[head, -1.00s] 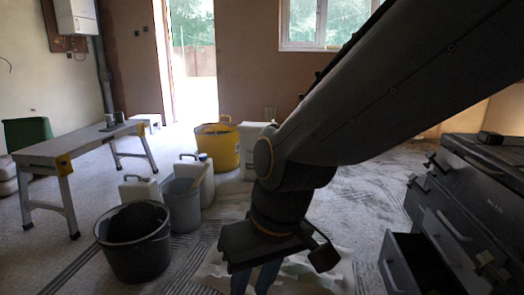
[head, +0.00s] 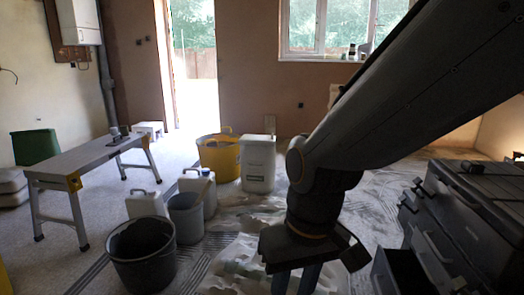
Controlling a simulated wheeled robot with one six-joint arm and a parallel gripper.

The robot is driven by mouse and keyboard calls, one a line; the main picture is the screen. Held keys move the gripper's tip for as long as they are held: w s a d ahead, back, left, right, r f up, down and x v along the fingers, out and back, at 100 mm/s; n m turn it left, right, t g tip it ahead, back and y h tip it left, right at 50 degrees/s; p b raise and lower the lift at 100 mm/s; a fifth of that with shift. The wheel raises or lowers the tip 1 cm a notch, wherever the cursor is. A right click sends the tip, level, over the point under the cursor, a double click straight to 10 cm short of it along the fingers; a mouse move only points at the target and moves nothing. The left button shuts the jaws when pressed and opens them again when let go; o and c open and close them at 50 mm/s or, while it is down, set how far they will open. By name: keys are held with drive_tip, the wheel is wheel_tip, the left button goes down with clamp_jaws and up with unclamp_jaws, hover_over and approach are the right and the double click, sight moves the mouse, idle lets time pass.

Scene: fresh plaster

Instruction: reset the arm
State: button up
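My arm reaches in from the upper right of the head view and bends down at a grey joint. My gripper (head: 296,280) hangs below it at the bottom of the picture, pointing down. Two bluish fingers show side by side with a narrow gap between them. Their tips are cut off by the lower edge, so I cannot tell how far apart they are or whether anything is between them.
A black bucket (head: 143,262), a grey bucket (head: 186,221), white jerrycans (head: 257,166) and a yellow tub (head: 217,160) stand left of my arm. A work bench (head: 95,156) is at left. A dark drawer cabinet (head: 455,225) with an open lower drawer stands close at right.

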drive_tip(key=s+d+r+m+h+p, duration=0.1)
drive_tip(key=s+d+r+m+p, duration=0.1)
drive_tip(key=d+r+p, duration=1.2)
wheel_tip(320, 180, up, 3)
drive_tip(key=m+p, duration=0.1)
drive_tip(key=p, duration=0.6)
drive_tip(key=shift+d+m+p, duration=0.15)
drive_tip(key=shift+m+p, duration=0.25)
